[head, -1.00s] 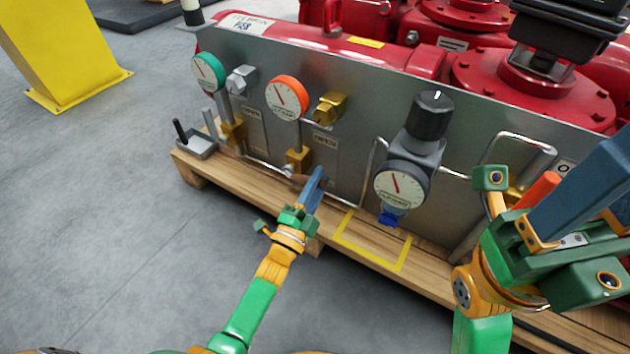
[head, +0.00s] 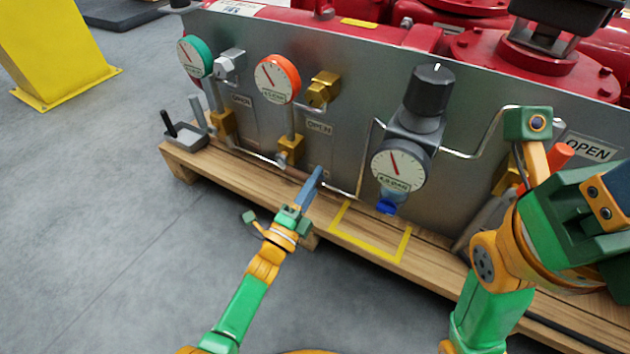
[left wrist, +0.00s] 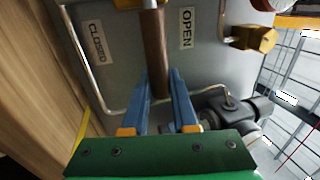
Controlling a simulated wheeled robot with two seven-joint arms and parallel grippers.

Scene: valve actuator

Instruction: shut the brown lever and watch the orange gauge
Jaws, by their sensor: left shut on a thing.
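My left gripper (head: 316,174) is low at the panel below the orange gauge, shut on the brown lever. In the left wrist view, the brown lever (left wrist: 156,48) runs down between the blue fingers, between a CLOSED label (left wrist: 96,42) and an OPEN label (left wrist: 187,28), nearer OPEN. In the head view the fingers mostly hide the lever. The orange gauge (head: 277,79) faces me; its needle points to the upper left. My right gripper (head: 590,215) is at the right edge; its fingers are out of the frame.
A green gauge (head: 194,57) is left of the orange one. A black-knobbed regulator with a white gauge (head: 398,168) is to the right. Thin pipes run along the panel. A wooden pallet (head: 240,185) lies below, with a yellow square outline (head: 370,248).

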